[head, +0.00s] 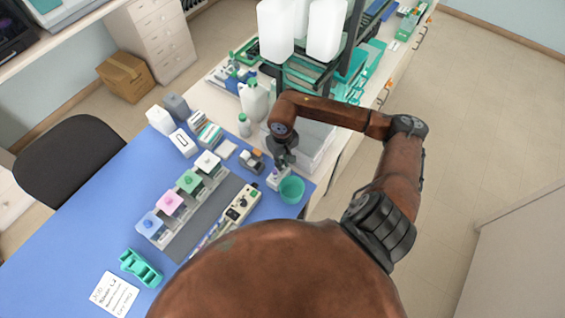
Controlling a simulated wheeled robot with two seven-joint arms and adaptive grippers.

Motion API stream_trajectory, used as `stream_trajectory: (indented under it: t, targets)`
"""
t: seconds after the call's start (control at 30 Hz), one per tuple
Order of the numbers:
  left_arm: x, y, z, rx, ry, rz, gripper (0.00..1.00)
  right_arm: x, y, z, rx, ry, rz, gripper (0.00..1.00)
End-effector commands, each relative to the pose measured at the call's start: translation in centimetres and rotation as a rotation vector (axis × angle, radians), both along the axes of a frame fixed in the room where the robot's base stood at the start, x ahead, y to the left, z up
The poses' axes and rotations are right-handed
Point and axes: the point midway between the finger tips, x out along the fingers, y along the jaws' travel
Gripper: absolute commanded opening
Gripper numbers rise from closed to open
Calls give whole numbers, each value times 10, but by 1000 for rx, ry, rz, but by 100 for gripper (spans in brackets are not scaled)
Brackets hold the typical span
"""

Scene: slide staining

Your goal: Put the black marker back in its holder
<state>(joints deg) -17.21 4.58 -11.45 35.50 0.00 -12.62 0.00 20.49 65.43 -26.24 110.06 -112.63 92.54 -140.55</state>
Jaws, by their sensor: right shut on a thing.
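My right gripper (284,157) points down at the right end of the blue mat. It is shut on a small dark thing, taken to be the black marker, which is mostly hidden by the fingers. A small white block (278,179), which looks like the holder, stands right below the fingertips. I cannot tell whether the marker is touching it or inside it. My left gripper is not in view.
A teal bowl (291,190) stands right beside the white block. A grey staining station with coloured-top jars (190,182) and a control strip (243,203) lie to the left. White bottles (254,100) and a rack stand behind. A teal slide rack (141,267) is at front left.

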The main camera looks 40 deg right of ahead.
Motion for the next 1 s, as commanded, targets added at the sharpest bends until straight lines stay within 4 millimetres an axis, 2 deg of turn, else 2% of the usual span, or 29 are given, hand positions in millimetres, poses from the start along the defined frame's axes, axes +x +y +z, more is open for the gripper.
stream_trajectory:
  t: [0.7, 0.73, 1.0]
  targets:
    - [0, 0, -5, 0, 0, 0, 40, 0, 0, -3, 0, -1, 0, 0]
    - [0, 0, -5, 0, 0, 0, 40, 0, 0, -3, 0, -1, 0, 13]
    - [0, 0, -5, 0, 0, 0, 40, 0, 0, -3, 0, -1, 0, 32]
